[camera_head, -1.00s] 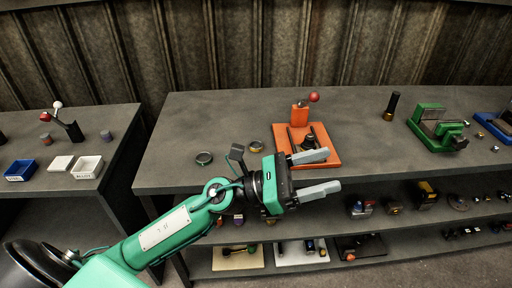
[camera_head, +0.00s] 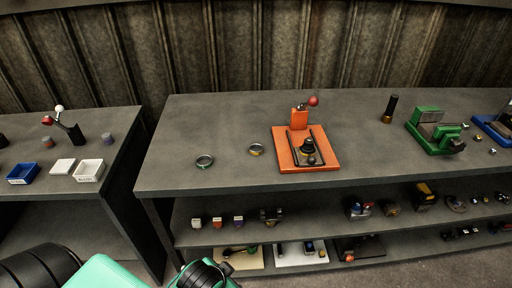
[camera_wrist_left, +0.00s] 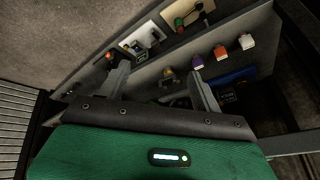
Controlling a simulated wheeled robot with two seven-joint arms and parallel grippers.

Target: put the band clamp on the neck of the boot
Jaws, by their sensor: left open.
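Two rings lie flat on the workbench: a silver-grey ring (camera_head: 204,161) on the left and a smaller yellowish ring (camera_head: 255,149) to its right. I cannot tell which one is the band clamp. A dark stepped part (camera_head: 308,147), seemingly the boot, sits on the orange fixture (camera_head: 284,160) right of both rings. In the left wrist view my left gripper (camera_wrist_left: 159,76) is open and empty, its fingers apart in front of the lower shelves. In the head view only my left arm shows at the bottom; its fingers are out of frame. My right gripper is not in view.
The orange fixture has a red-knobbed lever (camera_head: 313,101). A black cylinder (camera_head: 390,109) and a green vise (camera_head: 432,132) stand farther right. Small parts fill the shelves below. A side table holds a blue bin (camera_head: 22,172) and a white bin (camera_head: 88,171). The bench's front left is clear.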

